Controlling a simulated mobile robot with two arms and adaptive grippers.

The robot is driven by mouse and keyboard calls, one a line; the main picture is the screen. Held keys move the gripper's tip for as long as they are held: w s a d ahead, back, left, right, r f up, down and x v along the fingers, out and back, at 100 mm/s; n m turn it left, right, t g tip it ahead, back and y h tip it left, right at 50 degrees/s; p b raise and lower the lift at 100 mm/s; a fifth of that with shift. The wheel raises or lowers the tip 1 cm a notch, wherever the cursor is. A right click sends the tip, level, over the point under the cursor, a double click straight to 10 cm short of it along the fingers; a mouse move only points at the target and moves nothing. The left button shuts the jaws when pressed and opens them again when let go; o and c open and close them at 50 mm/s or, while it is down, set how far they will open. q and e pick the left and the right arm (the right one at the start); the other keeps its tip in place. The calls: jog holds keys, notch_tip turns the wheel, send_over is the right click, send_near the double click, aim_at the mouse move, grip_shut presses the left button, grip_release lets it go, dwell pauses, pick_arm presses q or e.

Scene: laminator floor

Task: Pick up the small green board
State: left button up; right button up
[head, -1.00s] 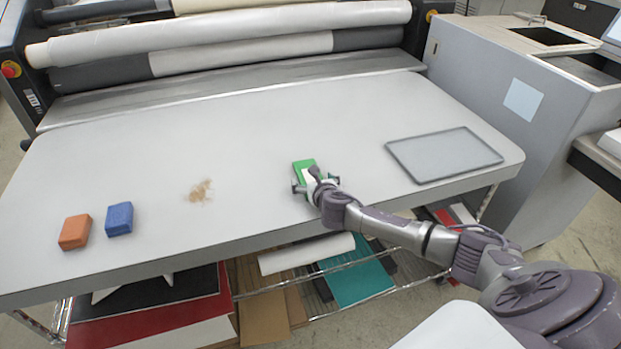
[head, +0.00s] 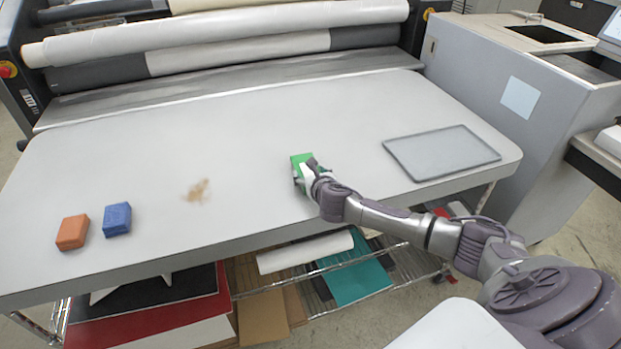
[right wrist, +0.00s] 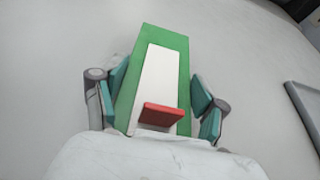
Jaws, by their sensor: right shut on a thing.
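The small green board (head: 301,160) is at my right gripper (head: 304,177), over the middle of the grey table. In the right wrist view the board (right wrist: 180,42) has a white strip (right wrist: 160,85) on top and a small red block (right wrist: 163,115) at its near end. The teal pads of my right gripper (right wrist: 160,105) lie along both long sides of the board, shut on it. I cannot tell whether the board is clear of the table. My left gripper is not in view.
A grey tray (head: 441,131) lies to the right on the table (head: 330,110). An orange block (head: 72,232) and a blue block (head: 117,219) sit at the left, with a brown stain (head: 197,190) nearer the middle. The laminator rollers (head: 240,32) run along the back.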

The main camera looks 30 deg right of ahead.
jog(key=shift+r, duration=0.6)
jog(key=s+d+r+b, duration=0.2)
jog(key=s+d+r, duration=0.5)
jog(key=s+r, duration=0.1)
jog(key=shift+s+d, duration=0.25)
jog(key=shift+s, duration=0.3)
